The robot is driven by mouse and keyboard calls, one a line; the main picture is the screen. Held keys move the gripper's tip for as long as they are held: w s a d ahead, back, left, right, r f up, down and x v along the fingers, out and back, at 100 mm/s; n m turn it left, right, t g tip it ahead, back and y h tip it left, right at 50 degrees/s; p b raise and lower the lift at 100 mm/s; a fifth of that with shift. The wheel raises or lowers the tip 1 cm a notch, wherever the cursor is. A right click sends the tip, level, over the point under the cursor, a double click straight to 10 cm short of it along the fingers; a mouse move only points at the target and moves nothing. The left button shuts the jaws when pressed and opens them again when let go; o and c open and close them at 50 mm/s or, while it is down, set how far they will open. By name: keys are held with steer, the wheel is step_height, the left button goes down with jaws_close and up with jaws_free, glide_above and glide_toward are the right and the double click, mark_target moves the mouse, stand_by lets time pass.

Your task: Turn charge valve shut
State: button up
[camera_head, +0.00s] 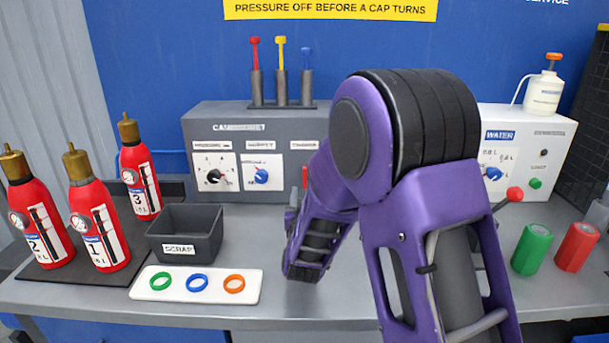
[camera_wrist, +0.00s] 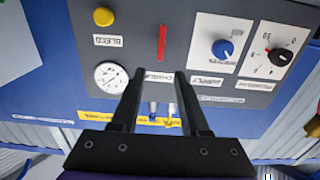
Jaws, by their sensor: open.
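The charge valve's red lever (camera_wrist: 162,42) stands upright in the wrist view, on the grey cabinet panel (camera_wrist: 195,20). Its CHARGE label (camera_wrist: 159,77) shows between my fingertips. In the head view only a piece of the red lever (camera_head: 304,177) shows at the edge of my arm. My gripper (camera_wrist: 161,78) is open and empty. Its two dark fingers point at the panel, and in the wrist picture their tips lie just below the lever. I cannot tell how far the tips are from the panel. My arm hides the gripper in the head view.
A blue knob (camera_wrist: 224,49), a black knob (camera_wrist: 279,56), a yellow button (camera_wrist: 104,16) and a gauge (camera_wrist: 111,77) surround the lever. The scrap bin (camera_head: 185,246), a ring tray (camera_head: 196,293) and red extinguishers (camera_head: 100,228) stand left. A water unit (camera_head: 545,135) stands right.

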mark_target(305, 173)
steer(key=w, duration=1)
steer(key=shift+w, duration=0.2)
jaws_close()
